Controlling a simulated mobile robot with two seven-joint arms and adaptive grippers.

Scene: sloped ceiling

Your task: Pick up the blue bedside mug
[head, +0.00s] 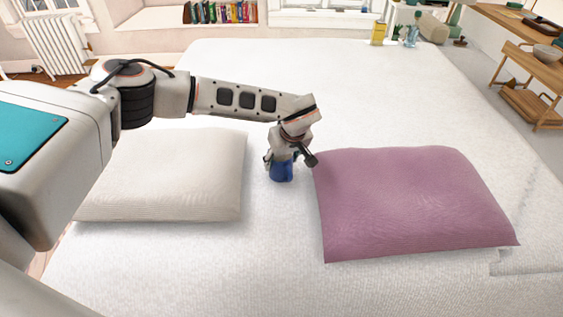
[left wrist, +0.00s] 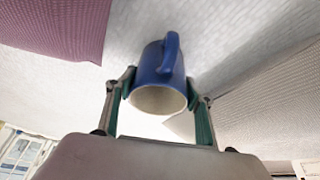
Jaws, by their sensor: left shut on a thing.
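The blue mug (head: 281,172) is on or just above the white bed, in the gap between two pillows; I cannot tell whether it touches the bed. My left gripper (head: 283,160) reaches down over it and hides its upper part in the head view. In the left wrist view the mug (left wrist: 160,77) sits between the two fingers of the left gripper (left wrist: 160,98), which are shut on its sides. Its pale open rim faces the wrist camera and its handle is on the far side from the palm. My right gripper is not in view.
A white pillow (head: 180,178) lies left of the mug and a mauve pillow (head: 415,200) lies close on its right. The white bed (head: 350,95) is clear behind them. A yellow container (head: 378,33) stands beyond the bed's far edge. A wooden shelf (head: 525,95) is at right.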

